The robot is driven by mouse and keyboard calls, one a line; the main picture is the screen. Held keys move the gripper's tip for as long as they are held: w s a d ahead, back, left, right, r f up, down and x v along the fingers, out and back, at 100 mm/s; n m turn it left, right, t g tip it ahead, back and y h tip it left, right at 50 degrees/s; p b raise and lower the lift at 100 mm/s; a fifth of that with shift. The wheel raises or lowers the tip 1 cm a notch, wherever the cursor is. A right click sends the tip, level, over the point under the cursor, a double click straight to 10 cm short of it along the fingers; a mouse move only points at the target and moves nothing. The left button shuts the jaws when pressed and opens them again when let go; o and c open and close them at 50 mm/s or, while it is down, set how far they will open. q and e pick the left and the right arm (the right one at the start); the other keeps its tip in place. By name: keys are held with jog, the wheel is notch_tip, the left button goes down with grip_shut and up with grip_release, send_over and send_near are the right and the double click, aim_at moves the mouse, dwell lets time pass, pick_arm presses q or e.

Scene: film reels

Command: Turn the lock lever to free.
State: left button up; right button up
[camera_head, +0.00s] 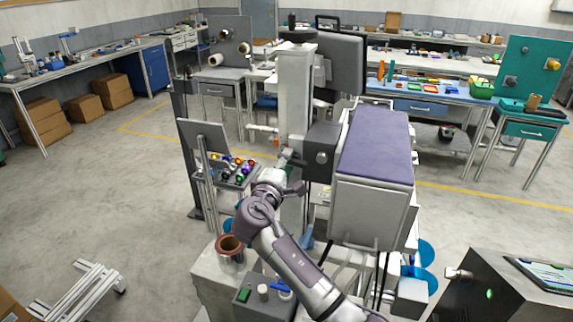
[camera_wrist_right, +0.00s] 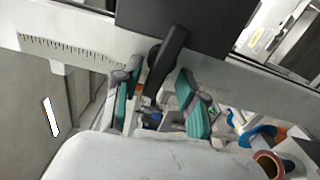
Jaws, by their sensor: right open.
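The lock lever (camera_wrist_right: 168,62) is a black bar on a round pivot, set against a dark box (camera_wrist_right: 185,25) in the right wrist view. It slants down and to the left, and its lower end lies between my right gripper's fingers. My right gripper (camera_wrist_right: 160,100) is open, with teal-lined fingers on either side of that end; I cannot tell whether either finger touches it. In the head view my right gripper (camera_head: 288,174) is small and close to the dark box (camera_head: 322,150) on the pale column (camera_head: 295,95). My left gripper is out of view.
A ruled rail (camera_wrist_right: 75,50) crosses behind the lever in the right wrist view. In the head view a purple-topped cabinet (camera_head: 375,145) stands right of the box. A rack of coloured knobs (camera_head: 235,172) and a copper-rimmed pot (camera_head: 230,250) stand left of my arm.

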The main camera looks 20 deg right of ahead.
jog(key=v, duration=1.2)
